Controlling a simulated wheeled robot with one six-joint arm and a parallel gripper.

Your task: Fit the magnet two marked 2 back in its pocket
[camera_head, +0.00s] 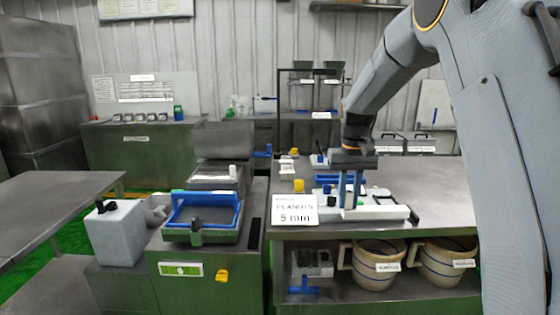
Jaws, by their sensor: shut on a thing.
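The right table (440,185) has a blue-handled frame (340,179), a yellow block (298,186) and a sign reading PEANUTS 5 mm (295,209) at its front left. Striped crocks (376,265) stand on the shelf below. A blue-framed sieve (205,212) sits on the left machine.

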